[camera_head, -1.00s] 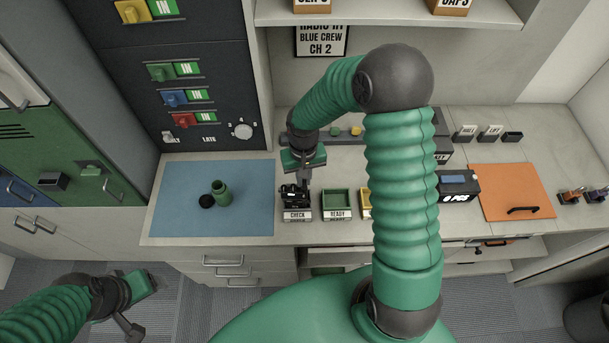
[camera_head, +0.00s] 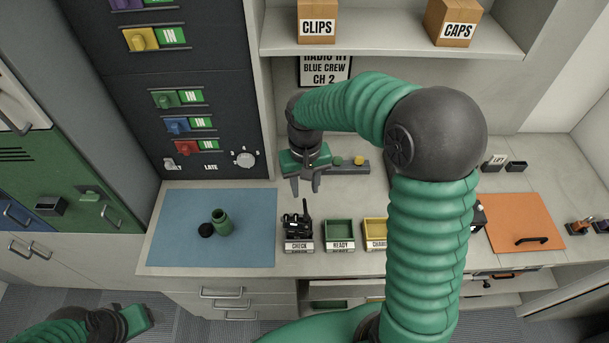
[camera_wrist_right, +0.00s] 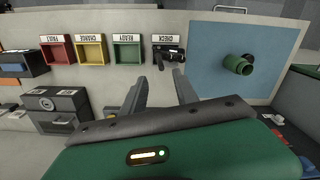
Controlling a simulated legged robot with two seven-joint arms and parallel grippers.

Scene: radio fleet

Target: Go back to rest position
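My right gripper (camera_head: 306,188) is raised behind and above the check tray, with its two fingers apart and nothing between them. The right wrist view also shows the open right fingers (camera_wrist_right: 160,92). A black radio (camera_head: 296,228) with an upright antenna stands in the check tray (camera_head: 299,246), apart from the gripper. It shows in the right wrist view too (camera_wrist_right: 170,52). My left gripper (camera_head: 136,319) is low at the lower left, off the counter, over the floor; its fingers are not clear.
A blue mat (camera_head: 175,225) holds a green jar (camera_head: 222,223) and its dark lid (camera_head: 206,230). Empty ready (camera_head: 339,233) and charge (camera_head: 374,232) trays stand right of the check tray. A shelf (camera_head: 390,45) with boxes overhangs the counter. An orange board (camera_head: 515,220) lies at right.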

